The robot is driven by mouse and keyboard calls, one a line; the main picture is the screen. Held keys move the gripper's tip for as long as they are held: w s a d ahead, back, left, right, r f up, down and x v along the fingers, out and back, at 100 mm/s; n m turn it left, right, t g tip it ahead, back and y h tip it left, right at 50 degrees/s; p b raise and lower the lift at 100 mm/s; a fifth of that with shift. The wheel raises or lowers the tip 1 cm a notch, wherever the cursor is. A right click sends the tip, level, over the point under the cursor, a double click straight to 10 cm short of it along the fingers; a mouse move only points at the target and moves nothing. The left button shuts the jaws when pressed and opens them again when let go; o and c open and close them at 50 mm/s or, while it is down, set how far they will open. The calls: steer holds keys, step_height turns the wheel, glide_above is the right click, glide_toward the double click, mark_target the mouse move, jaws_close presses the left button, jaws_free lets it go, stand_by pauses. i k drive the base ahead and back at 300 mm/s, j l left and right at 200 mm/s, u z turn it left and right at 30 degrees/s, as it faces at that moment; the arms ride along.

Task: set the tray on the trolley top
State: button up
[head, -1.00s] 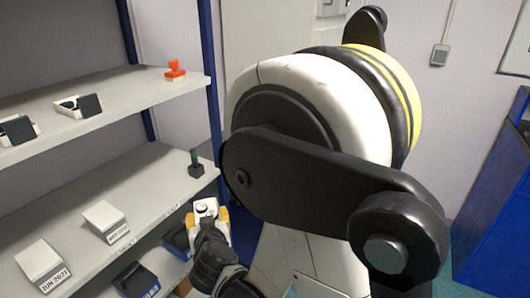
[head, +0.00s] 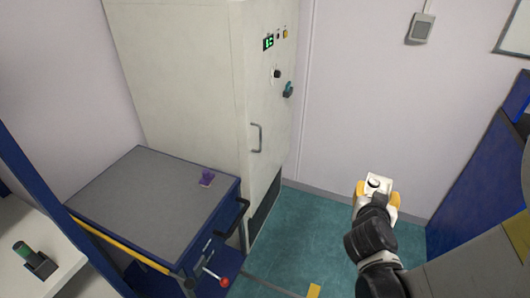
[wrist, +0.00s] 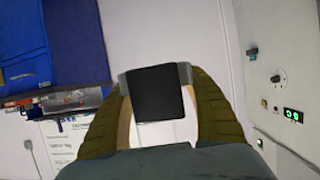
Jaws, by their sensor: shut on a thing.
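The trolley (head: 150,205) stands at the lower left in the head view, with a flat grey top, blue edges and a yellow rail. My gripper (head: 377,184) is above the green floor, well to the right of the trolley. In the wrist view, its two yellow-brown fingers are shut on the tray (wrist: 158,92), a small dark piece with grey side edges.
A tall pale cabinet (head: 190,80) stands behind the trolley, with a handle and a green display. A shelf end (head: 50,255) with a small black and green thing (head: 36,260) is at the lower left. A blue unit (head: 480,160) is at the right. Green floor (head: 300,235) lies open between.

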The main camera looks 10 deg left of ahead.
mark_target(161, 215)
steer(key=i+l, duration=0.3)
steer(key=i, duration=0.2)
steer(key=i+l, duration=0.3)
steer(key=i, duration=0.2)
steer(key=i+l, duration=0.3)
steer(key=i, duration=0.2)
steer(key=i+l+u, duration=0.15)
steer(key=u, duration=0.3)
steer(key=i+l+u, duration=0.2)
steer(key=u, duration=0.25)
steer(key=i+l+u, duration=0.15)
steer(key=u, duration=0.3)
steer(key=l+u, duration=0.45)
steer(key=i+l+u, duration=0.1)
steer(key=l+u, duration=0.2)
steer(key=u, duration=0.15)
steer(key=i+l+u, duration=0.1)
steer(key=l+u, duration=0.4)
steer(key=i, duration=0.4)
